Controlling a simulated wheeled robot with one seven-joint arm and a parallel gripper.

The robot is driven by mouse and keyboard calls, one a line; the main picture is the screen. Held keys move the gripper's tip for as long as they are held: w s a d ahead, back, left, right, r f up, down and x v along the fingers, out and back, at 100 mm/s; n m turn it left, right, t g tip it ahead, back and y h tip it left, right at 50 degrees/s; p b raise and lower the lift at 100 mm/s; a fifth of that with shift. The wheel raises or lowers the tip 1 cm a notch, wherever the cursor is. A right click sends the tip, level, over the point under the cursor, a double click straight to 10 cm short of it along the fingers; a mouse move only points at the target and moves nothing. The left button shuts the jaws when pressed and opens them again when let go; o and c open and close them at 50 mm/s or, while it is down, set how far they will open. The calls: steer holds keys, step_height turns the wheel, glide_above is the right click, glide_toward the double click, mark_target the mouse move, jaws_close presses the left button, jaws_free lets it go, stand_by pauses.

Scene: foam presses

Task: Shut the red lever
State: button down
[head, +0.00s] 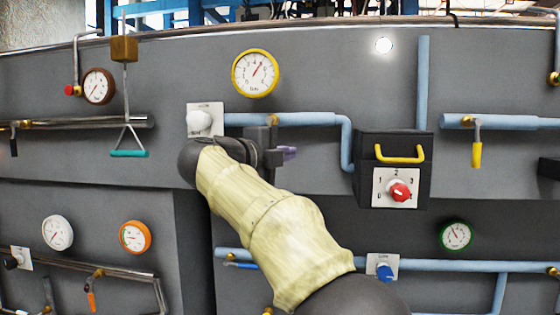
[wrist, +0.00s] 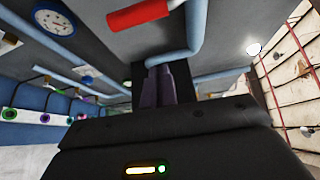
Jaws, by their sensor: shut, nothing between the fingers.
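The red lever (wrist: 140,14) shows in the wrist view as a short red handle at the top edge. It lies nearly crosswise, close to a light blue pipe with a bend. In the head view I cannot make out the lever; my gripper and arm cover part of that pipe's surroundings. My gripper (head: 287,153) is just below the upper blue pipe, near a brass fitting (head: 270,119). In the wrist view its purple fingers (wrist: 158,72) are together and empty. They appear apart from the red handle, which is above them in the picture.
A black box (head: 394,150) with a yellow handle and a red dial knob (head: 399,191) juts out right of my gripper. A white knob (head: 199,122) is on the left, with a yellow-rimmed gauge (head: 255,73) above. A yellow lever (head: 476,154) hangs at right.

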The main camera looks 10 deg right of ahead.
steer(key=b+v, duration=0.2)
steer(key=v, duration=0.6)
steer(key=shift+w+a, duration=0.25)
steer(key=shift+a, duration=0.25)
steer(key=shift+f, duration=0.1)
